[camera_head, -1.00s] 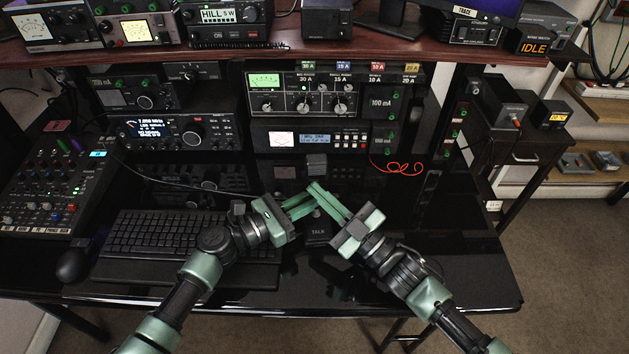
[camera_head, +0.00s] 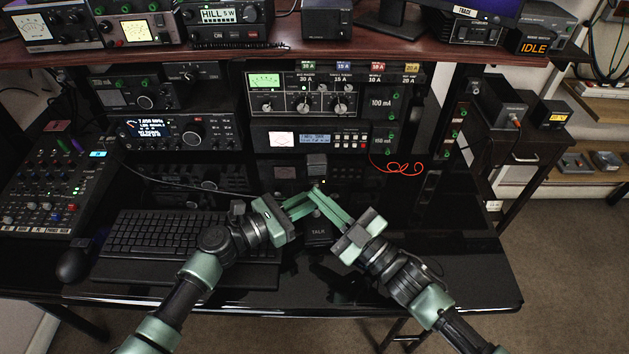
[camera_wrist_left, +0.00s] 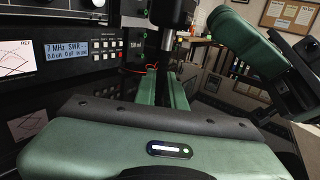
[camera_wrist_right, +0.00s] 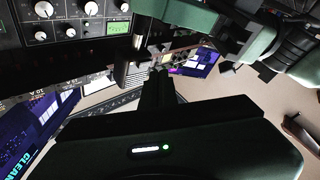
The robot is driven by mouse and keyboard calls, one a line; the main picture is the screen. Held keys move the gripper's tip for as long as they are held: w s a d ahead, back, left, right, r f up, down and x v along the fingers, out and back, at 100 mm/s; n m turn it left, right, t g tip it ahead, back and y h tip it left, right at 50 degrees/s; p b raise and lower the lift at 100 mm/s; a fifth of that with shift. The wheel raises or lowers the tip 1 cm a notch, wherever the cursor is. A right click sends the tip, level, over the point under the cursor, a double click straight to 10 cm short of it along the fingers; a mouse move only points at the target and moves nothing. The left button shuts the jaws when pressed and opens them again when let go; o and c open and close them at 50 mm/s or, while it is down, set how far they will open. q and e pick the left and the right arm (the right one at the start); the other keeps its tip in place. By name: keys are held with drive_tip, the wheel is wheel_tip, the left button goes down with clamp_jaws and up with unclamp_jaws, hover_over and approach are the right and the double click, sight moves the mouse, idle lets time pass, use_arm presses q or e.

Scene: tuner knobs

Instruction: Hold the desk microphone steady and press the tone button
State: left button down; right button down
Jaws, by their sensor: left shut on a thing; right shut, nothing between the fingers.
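The desk microphone has a dark head (camera_head: 317,165) and a black base marked TALK (camera_head: 318,232); the gripper fingers hide most of its stem. In the left wrist view its dark body and silvery neck (camera_wrist_left: 168,42) stand just beyond my fingers. My left gripper (camera_head: 312,201) is shut on the microphone at stem height. My right gripper (camera_head: 319,191) is shut and empty, its fingertips close beside the microphone, just above the left ones. Whether they touch it I cannot tell. A small amber light (camera_head: 323,181) shows by the right fingertips. I cannot make out a labelled tone button.
A keyboard (camera_head: 155,235) and mouse (camera_head: 73,264) lie to the left, with a mixer (camera_head: 50,190) beyond. Radio and tuner units (camera_head: 310,138) stand behind the microphone. A red coiled wire (camera_head: 403,168) lies at back right. The glossy desk is clear at right.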

drive_tip(key=shift+s+d, duration=0.15)
drive_tip(key=shift+s, duration=1.1)
drive_tip(key=shift+s+d, duration=0.1)
drive_tip(key=shift+s, duration=1.15)
use_arm(q)
drive_tip(key=c, duration=1.4)
unclamp_jaws()
drive_tip(key=shift+a, duration=0.1)
